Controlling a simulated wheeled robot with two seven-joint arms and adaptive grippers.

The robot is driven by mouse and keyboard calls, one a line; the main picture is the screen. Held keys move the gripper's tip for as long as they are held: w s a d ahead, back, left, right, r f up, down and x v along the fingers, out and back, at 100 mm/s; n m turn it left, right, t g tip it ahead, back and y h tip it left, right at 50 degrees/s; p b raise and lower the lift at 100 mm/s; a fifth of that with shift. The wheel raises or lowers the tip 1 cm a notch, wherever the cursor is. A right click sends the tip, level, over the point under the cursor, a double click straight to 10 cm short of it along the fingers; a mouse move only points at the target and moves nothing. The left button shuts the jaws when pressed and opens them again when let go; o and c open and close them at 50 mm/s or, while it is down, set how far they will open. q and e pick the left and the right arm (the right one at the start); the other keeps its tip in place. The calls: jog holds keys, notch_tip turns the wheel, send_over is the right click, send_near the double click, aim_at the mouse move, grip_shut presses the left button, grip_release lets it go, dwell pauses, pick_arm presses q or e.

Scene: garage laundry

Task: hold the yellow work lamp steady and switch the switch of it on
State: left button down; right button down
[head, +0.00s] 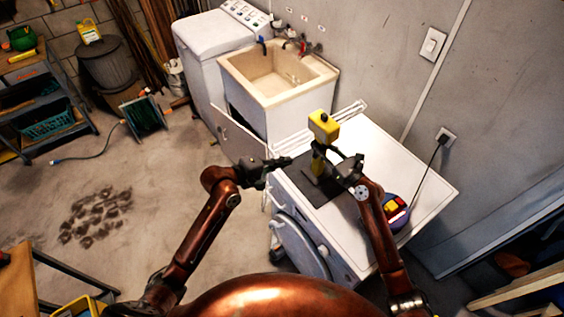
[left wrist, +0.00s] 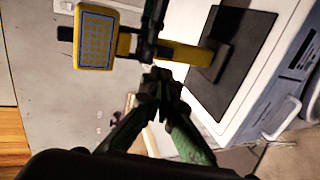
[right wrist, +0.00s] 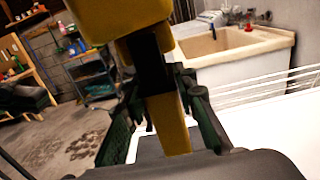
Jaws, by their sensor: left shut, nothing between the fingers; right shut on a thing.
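The yellow work lamp (head: 323,126) stands upright on a dark mat (head: 322,186) on the white washing machine. My right gripper (head: 330,163) is shut around its post, below the lamp head; in the right wrist view the post (right wrist: 168,122) runs between the fingers (right wrist: 165,85). My left gripper (head: 286,162) is shut and empty, just left of the post. In the left wrist view its closed fingertips (left wrist: 160,84) are near the post (left wrist: 175,52), and the lamp's panel (left wrist: 97,38) faces the camera. I cannot make out the switch, nor whether the lamp is lit.
A blue and red round item (head: 396,210) lies on the machine right of my right arm. A cord runs from there to a wall socket (head: 446,136).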

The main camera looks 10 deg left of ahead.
aim_at(314, 157)
pick_arm(q)
jog(key=shift+s+a+r, duration=0.3)
jog(key=shift+s+a, duration=0.15)
jog(key=shift+s, duration=0.05)
jog(key=shift+f, duration=0.1)
jog(key=shift+s+a+f+g+y, duration=0.2)
jog(key=shift+f+g+y, duration=0.1)
jog(key=shift+f, duration=0.15)
jog(key=shift+d, duration=0.1)
jog(key=x, duration=1.4)
jog(key=shift+w, duration=0.1)
